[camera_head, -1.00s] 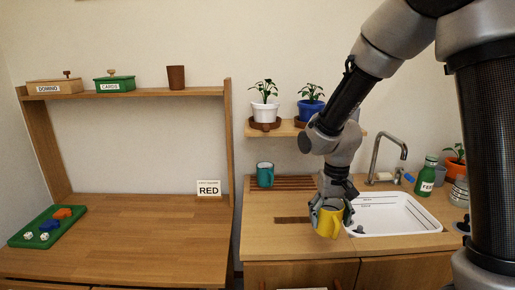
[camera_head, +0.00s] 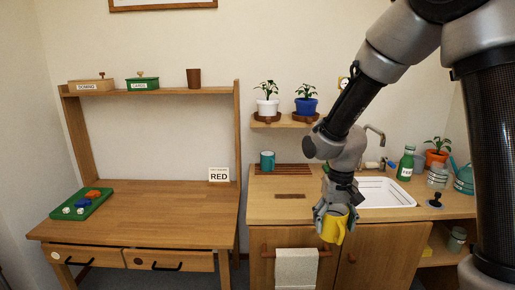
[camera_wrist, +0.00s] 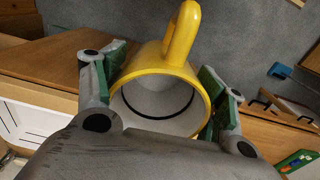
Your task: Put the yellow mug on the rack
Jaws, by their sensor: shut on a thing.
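The yellow mug (camera_head: 333,229) is held by my gripper (camera_head: 335,208), near the front edge of the counter and left of the sink. My gripper is shut on the mug, a finger on either side of it. In the wrist view the mug (camera_wrist: 158,70) shows its pale inside and its handle points to the top of the picture. The slatted wooden rack (camera_head: 296,169) lies at the back of the counter, apart from the mug. A teal mug (camera_head: 267,160) stands at its left end.
A shelf (camera_head: 285,122) with two potted plants hangs above the rack. A towel (camera_head: 296,268) hangs below the counter. The counter (camera_head: 268,209) before the rack is mostly clear.

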